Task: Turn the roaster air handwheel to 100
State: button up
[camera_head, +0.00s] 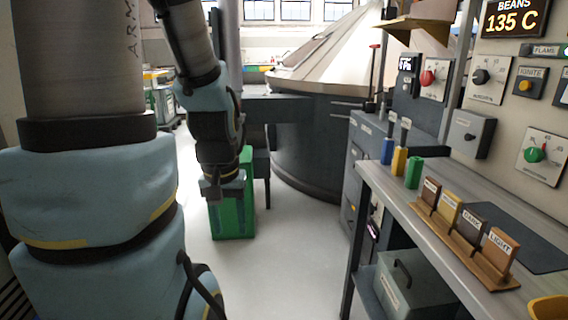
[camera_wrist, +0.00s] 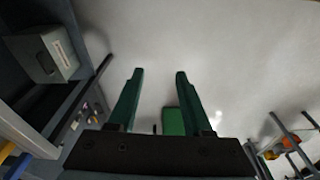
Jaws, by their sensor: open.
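I cannot make out a handwheel marked as roaster air in either view. On the control panel at the right of the head view are a green round knob (camera_head: 535,154) with a scale, a black knob (camera_head: 481,76) and a red knob (camera_head: 428,78); their small labels are unreadable. My gripper (camera_head: 222,190) hangs low at centre-left in the head view, well away from that panel. In the wrist view its two green fingers (camera_wrist: 157,75) are apart with nothing between their tips, with the grey floor beyond.
A green bin (camera_head: 233,222) stands on the floor behind my gripper. The large dark roaster drum (camera_head: 310,140) is at the back. A bench (camera_head: 400,192) with labelled blocks (camera_head: 447,212) runs along the right. A grey case (camera_head: 415,285) sits below. Floor between is clear.

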aim_at(427, 77)
jog(key=i+j+z, duration=0.1)
jog(key=i, duration=0.5)
jog(key=i+j, duration=0.15)
jog(key=i, duration=0.45)
jog(key=i+j+z, duration=0.15)
jog(key=i, duration=0.45)
